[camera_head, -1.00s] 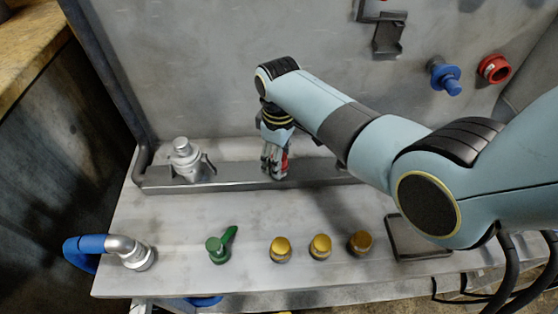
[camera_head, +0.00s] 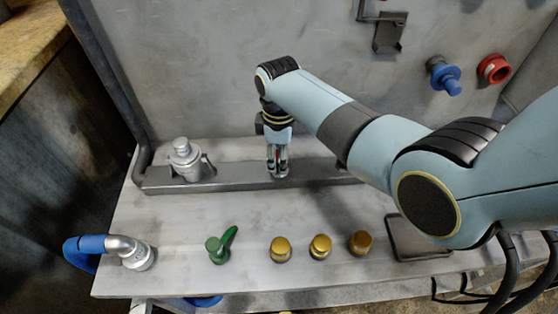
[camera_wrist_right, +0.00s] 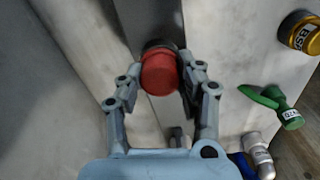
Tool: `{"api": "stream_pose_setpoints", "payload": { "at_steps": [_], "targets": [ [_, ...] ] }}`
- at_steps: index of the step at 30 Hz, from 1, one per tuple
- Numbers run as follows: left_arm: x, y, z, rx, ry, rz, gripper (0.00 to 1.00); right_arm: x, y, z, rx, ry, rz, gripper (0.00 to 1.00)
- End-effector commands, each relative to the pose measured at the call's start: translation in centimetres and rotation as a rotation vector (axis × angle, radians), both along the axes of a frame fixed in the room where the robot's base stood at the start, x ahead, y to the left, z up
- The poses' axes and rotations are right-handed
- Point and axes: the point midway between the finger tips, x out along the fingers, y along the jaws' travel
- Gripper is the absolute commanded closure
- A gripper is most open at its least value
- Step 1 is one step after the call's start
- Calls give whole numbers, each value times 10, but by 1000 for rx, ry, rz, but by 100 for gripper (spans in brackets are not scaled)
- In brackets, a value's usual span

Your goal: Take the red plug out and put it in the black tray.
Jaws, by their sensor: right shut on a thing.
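The red plug (camera_wrist_right: 158,74) is round and shows in the right wrist view between the two fingers of my right gripper (camera_wrist_right: 162,66). A dark ring shows behind the plug, at the grey metal rail. I cannot tell whether the plug is still seated. In the head view my right gripper (camera_head: 278,171) points down at the rail, shut on the plug, which the fingers mostly hide. A flat dark-rimmed tray (camera_head: 398,251), which looks like the black tray, lies at the right of the bench, partly under my right arm. My left gripper is not in view.
A silver fitting (camera_head: 185,160) stands on the rail to the left. Along the bench front are a blue hose with a metal elbow (camera_head: 128,250), a green valve (camera_head: 217,250) and three yellow knobs (camera_head: 320,247). Blue (camera_head: 446,79) and red (camera_head: 494,69) connectors are on the wall.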

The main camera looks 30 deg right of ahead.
Motion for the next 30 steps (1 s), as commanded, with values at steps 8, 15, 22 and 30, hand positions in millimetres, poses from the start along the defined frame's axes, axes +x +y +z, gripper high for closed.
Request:
{"api": "stream_pose_setpoints", "payload": {
  "at_steps": [8,15,22,30],
  "targets": [
    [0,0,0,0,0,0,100,-1,1,0,1,2,109,100],
    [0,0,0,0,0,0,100,-1,1,0,1,2,215,100],
    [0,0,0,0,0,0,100,-1,1,0,1,2,521,100],
    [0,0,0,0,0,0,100,-1,1,0,1,2,559,100]
  ]
}}
